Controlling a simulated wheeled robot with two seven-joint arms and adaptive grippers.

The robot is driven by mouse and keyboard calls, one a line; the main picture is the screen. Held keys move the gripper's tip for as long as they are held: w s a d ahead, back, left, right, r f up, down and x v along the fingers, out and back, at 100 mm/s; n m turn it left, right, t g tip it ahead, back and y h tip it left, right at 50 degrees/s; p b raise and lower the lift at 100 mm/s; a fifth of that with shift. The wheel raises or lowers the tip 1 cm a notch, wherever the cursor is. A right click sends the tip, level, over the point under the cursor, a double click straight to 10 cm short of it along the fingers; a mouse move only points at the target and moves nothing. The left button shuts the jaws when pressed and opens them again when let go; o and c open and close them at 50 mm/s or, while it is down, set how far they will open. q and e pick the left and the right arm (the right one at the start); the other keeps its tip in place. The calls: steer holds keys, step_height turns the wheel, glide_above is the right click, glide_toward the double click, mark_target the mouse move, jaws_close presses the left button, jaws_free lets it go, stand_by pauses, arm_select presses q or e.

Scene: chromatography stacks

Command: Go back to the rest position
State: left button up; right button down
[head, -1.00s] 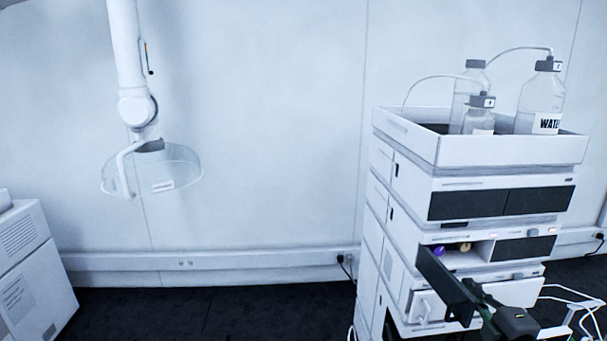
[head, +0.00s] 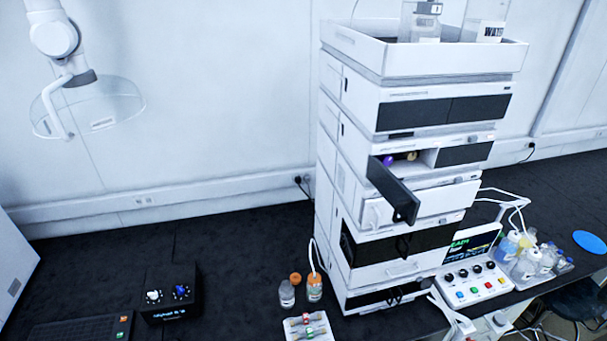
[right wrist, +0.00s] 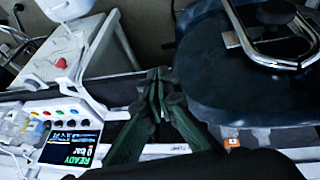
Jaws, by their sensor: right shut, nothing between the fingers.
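My right gripper (right wrist: 158,95) shows in the right wrist view, its dark green fingers together with nothing between them. It is apart from the chromatography stack and is not seen in the head view. The white stack (head: 395,105) stands right of centre in the head view. One of its compartments has its dark door (head: 392,190) swung open, with a purple and a yellowish round item (head: 411,156) inside. My left gripper is in neither current view.
A control box (head: 474,283) with a screen stands right of the stack; it also shows in the right wrist view (right wrist: 35,110). Bottles (head: 525,262) crowd beside it. Small bottles (head: 314,289), a vial tray (head: 306,326) and a black knob box (head: 168,292) stand left. A stool (head: 580,300) is at lower right.

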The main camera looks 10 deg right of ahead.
steer(key=s+a+f+m+g, duration=0.1)
steer(key=s+a+f, duration=0.15)
steer(key=s, duration=0.25)
step_height(320, 180, down, 38)
steer(key=s+a+g+y+b, duration=0.1)
steer(key=s+g+b, duration=0.1)
steer(key=b, duration=0.4)
arm_select(q)
step_height(320, 180, down, 10)
steer(key=s+b, duration=0.1)
steer(key=b, duration=0.3)
arm_select(e)
steer(key=s+f+n, duration=0.1)
steer(key=s+f, duration=1.7)
steer(key=f, duration=0.1)
steer(key=shift+s+g, duration=0.2)
steer(key=shift+g, duration=0.2)
steer(key=shift+f, duration=0.1)
arm_select(q)
steer(key=shift+c, duration=0.4)
